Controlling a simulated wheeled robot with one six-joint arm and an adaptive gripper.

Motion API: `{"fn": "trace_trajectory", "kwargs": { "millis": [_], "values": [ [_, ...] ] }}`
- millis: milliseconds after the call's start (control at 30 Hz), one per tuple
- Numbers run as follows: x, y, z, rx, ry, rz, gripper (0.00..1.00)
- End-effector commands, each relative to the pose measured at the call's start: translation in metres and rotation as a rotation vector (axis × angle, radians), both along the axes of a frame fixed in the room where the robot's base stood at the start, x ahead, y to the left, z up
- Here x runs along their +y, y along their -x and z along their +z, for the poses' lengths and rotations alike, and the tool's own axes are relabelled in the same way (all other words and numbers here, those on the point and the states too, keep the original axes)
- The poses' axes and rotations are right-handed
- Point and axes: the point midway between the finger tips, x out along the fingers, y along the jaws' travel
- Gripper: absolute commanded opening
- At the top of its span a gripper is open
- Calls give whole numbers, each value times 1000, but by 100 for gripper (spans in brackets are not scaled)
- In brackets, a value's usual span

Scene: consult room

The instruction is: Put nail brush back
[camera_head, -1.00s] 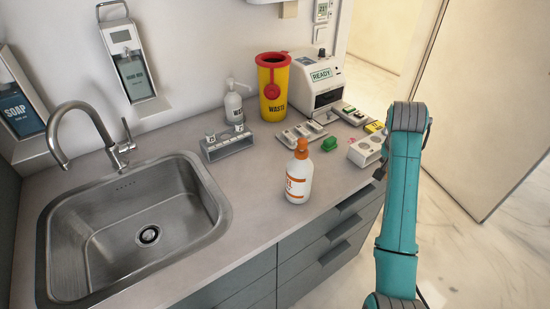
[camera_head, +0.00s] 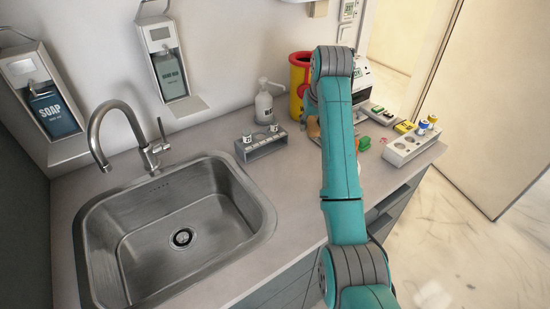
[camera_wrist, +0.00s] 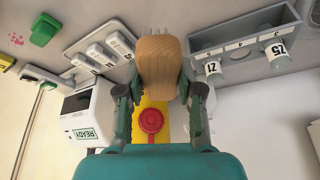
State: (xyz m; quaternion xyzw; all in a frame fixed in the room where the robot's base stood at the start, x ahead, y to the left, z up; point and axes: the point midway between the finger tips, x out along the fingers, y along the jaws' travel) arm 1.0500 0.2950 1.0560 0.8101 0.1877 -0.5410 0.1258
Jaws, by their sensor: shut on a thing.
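The nail brush (camera_wrist: 157,65) has a pale wooden body with grey-white bristles at its top end in the wrist view. My gripper (camera_wrist: 158,92) is shut on it, with one finger on each side of the wood. In the head view my arm covers most of the gripper. A small brown patch (camera_head: 313,127) beside the arm there may be the brush. The brush is over the back of the counter (camera_head: 282,205), in front of the yellow waste bin (camera_wrist: 151,142). I cannot tell its exact height.
A grey rack (camera_head: 262,147) with small vials stands left of my arm, near a pump bottle (camera_head: 264,104). A steel sink (camera_head: 180,220) is farther left. A green block (camera_head: 363,144) and a white holed rack (camera_head: 413,146) stand right. The orange-white bottle is hidden.

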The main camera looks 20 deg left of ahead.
Motion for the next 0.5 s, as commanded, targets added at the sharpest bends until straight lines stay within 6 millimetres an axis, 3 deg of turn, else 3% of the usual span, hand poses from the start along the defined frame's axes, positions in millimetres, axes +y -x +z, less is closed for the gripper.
{"fn": "trace_trajectory", "kwargs": {
  "millis": [267, 500],
  "values": [
    [6, 3, -16, 3, 1, 62, 4],
    [6, 3, -56, 3, 1, 61, 4]
  ]
}}
